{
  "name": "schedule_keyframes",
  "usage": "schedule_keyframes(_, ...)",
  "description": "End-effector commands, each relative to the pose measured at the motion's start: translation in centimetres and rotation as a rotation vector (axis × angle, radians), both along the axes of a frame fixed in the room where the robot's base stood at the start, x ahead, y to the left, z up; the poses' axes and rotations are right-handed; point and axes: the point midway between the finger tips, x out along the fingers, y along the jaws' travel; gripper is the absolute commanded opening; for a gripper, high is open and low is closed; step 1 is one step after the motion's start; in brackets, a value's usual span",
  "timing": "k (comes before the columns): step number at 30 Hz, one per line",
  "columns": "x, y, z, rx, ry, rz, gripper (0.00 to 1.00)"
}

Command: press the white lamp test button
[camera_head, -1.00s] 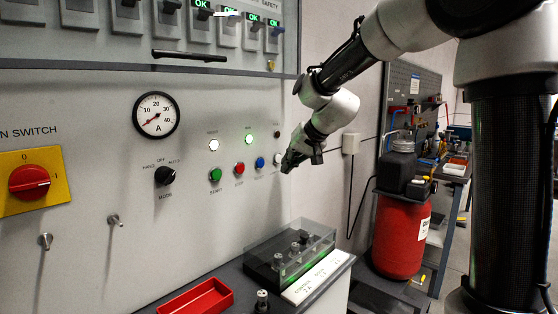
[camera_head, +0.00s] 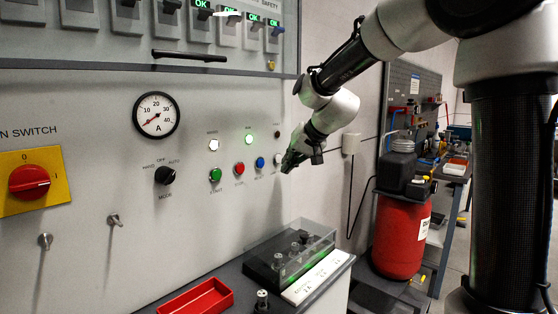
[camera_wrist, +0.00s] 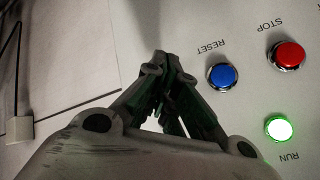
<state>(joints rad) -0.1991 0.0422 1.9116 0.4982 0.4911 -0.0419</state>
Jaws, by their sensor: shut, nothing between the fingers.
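The white lamp test button (camera_head: 278,159) is at the right end of the button row on the grey panel. Its right side is partly covered by my gripper in the head view. My gripper (camera_head: 287,168) is shut and empty, its tips right at the button; I cannot tell whether they touch it. In the wrist view my shut gripper (camera_wrist: 161,60) points at the panel, and the white button is hidden behind the fingers.
The blue reset button (camera_head: 260,163), red stop button (camera_head: 239,168) and green start button (camera_head: 215,175) sit left of the gripper. The run lamp (camera_head: 249,139) glows green above. A clear-covered box (camera_head: 290,250) stands on the ledge below. A red tray (camera_head: 198,299) lies further left.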

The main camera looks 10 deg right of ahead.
Motion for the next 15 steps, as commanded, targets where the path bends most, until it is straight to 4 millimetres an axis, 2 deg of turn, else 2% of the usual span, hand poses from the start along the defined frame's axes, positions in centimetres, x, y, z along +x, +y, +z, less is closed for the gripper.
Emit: schedule_keyframes(15,0.69,0.50,0.02,0.001,0.000,-0.001,0.00)
